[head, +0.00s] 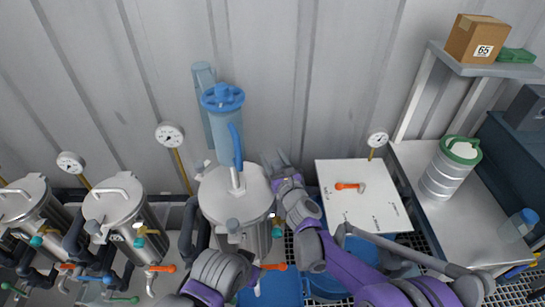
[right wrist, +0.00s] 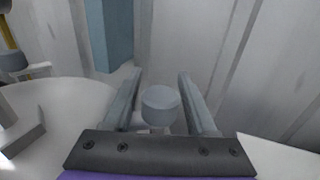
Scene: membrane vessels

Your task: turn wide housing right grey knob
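The wide housing (head: 232,190) is the broad steel vessel with a pale round lid in the middle of the head view. Its right grey knob (right wrist: 161,105) is a short round-topped cylinder, seen in the right wrist view between the two fingers of my right gripper (right wrist: 157,95). The fingers are open, one on each side of the knob, with a gap showing beside it. In the head view my right gripper (head: 276,160) is at the right rim of the lid and hides this knob.
A blue-capped filter housing (head: 223,120) rises behind the lid, and a blue lever (head: 236,146) stands over it. Narrower steel vessels (head: 120,205) stand left. A white board (head: 365,210) with an orange-handled tool (head: 349,186) is right. The corrugated wall (head: 300,60) is close behind.

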